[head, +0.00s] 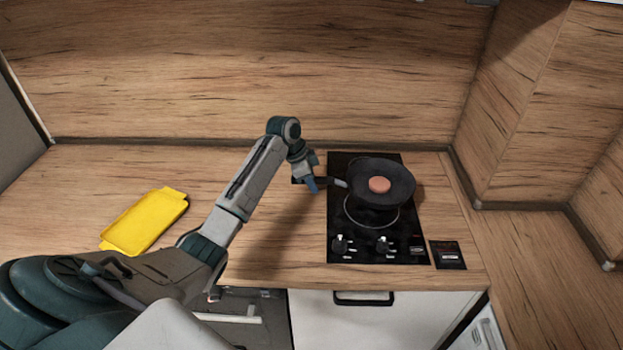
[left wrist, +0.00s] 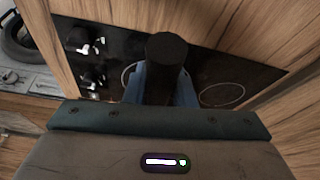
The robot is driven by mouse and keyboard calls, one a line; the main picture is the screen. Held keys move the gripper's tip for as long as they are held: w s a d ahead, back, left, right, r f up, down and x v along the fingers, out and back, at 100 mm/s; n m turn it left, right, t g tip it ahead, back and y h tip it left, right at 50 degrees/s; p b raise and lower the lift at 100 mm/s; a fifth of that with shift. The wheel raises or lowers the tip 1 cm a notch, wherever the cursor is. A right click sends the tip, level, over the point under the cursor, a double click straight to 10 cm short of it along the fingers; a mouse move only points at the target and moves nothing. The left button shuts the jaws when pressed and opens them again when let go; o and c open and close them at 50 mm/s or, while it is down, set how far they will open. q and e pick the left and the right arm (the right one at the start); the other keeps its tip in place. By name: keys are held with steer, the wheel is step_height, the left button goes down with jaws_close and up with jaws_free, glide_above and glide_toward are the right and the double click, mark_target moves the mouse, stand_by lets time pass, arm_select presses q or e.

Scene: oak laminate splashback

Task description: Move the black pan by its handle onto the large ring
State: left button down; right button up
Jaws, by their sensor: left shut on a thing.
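The black pan (head: 398,194) is over the back part of the black hob, with a round brown patty (head: 379,185) inside it. Its handle (head: 338,183) points left. My left gripper (head: 315,184) is shut on the handle. In the left wrist view the blue fingers (left wrist: 161,88) flank the dark handle (left wrist: 166,50). A ring (head: 372,226) at the front of the hob is partly covered by the pan in the head view. The left wrist view shows another ring (left wrist: 222,94) farther from the knobs. Whether the pan touches the hob is unclear. My right gripper is out of view.
The hob (head: 338,218) has knobs (head: 383,245) along its front. A yellow tray (head: 145,222) lies on the counter at left. A small dark card-like item (head: 448,255) lies right of the hob. Wooden splashback walls (head: 250,80) stand behind and at right.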

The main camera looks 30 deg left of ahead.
arm_select(q)
steer(key=shift+f, duration=0.55)
steer(key=shift+f+b, duration=1.3)
steer(key=shift+f, duration=1.35)
steer(key=shift+p, duration=0.35)
steer(key=shift+f, duration=0.15)
steer(key=shift+f, duration=0.35)
